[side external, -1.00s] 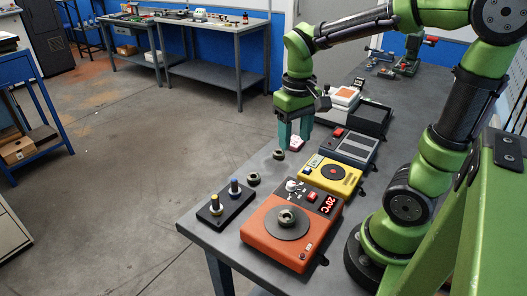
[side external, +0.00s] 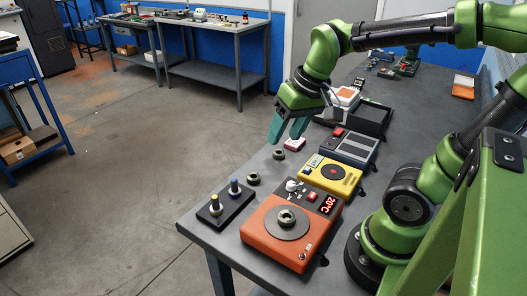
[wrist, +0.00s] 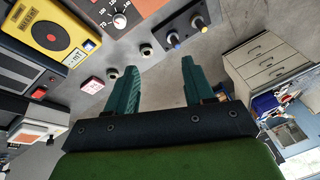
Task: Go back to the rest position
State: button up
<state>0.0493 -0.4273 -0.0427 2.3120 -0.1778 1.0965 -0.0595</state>
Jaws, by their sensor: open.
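My gripper (side external: 287,129) is open and empty, raised above the far left part of the bench and tilted, with its teal fingers pointing down and to the left. In the wrist view my gripper (wrist: 155,88) shows its two fingers well apart with nothing between them. The grey bench (side external: 210,248) lies below and to the right of it. A small pink-and-white block (side external: 295,144) sits on the bench just below the fingers; it also shows in the wrist view (wrist: 92,85). I cannot tell the exact height of the fingers above it.
A black holder (side external: 217,214) bears two upright electrodes. A yellow device (side external: 331,174), a grey-blue device (side external: 349,147) and a black tray (side external: 371,119) line the bench.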

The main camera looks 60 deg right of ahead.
jog(key=s+a+t, duration=0.1)
jog(key=s+a+r+t, duration=0.1)
jog(key=a+r+t+y, duration=0.1)
jog(key=shift+s+a+r, duration=0.15)
jog(key=shift+s+a, duration=0.25)
jog(key=shift+c, duration=0.3)
dwell(0.3)
